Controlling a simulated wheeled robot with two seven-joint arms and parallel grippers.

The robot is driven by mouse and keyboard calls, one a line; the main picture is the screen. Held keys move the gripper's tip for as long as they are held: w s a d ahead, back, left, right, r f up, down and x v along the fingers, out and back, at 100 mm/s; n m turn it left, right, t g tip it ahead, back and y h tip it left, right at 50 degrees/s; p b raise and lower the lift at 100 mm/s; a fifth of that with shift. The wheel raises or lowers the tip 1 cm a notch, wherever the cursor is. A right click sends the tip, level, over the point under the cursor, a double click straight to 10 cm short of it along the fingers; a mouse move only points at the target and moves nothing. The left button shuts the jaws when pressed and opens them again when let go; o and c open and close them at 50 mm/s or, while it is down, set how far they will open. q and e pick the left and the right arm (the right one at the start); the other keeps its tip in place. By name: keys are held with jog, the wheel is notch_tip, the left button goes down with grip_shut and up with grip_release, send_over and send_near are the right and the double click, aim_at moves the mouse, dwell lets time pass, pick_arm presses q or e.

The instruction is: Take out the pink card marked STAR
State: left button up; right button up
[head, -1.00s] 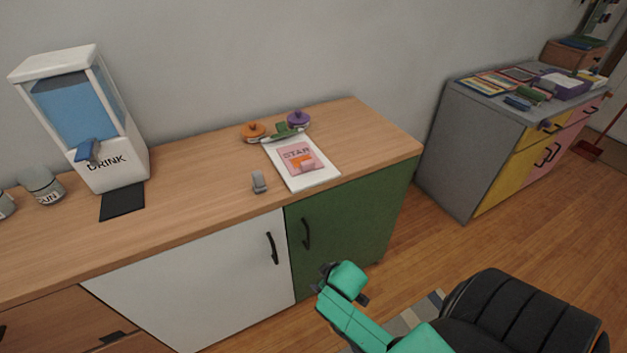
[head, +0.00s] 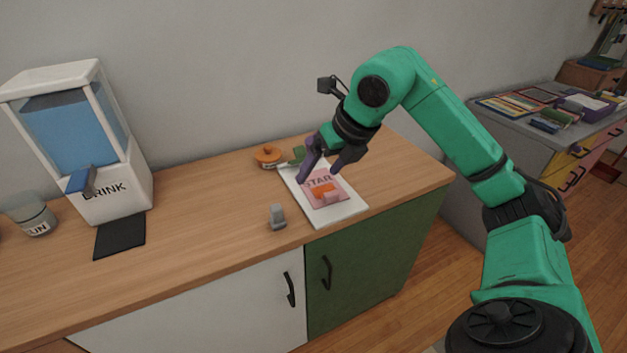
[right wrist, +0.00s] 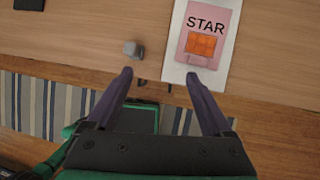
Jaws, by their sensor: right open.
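The pink card marked STAR (head: 334,201) lies on a white board (head: 340,217) near the right end of the wooden counter. An orange patch is on its lower part. It also shows in the right wrist view (right wrist: 228,24), flat on the white board (right wrist: 226,70) at the top right. My right gripper (head: 318,174) is open and empty, above the board's far part in the head view, and covers part of the card's upper edge. In the right wrist view its fingertips (right wrist: 159,74) are apart, the right one just below the card. My left gripper is not in view.
A small grey object (head: 278,216) stands left of the board. An orange-lidded item (head: 268,156) and a green item (head: 298,156) lie behind it. A drink dispenser (head: 85,150) stands at the left.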

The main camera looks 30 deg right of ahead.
jog(key=m+h, duration=0.1)
jog(key=h, duration=0.1)
send_near(332, 194)
jog(key=shift+g, duration=0.4)
jog(key=x, duration=0.9)
jog(key=shift+w+b, duration=0.4)
grip_shut()
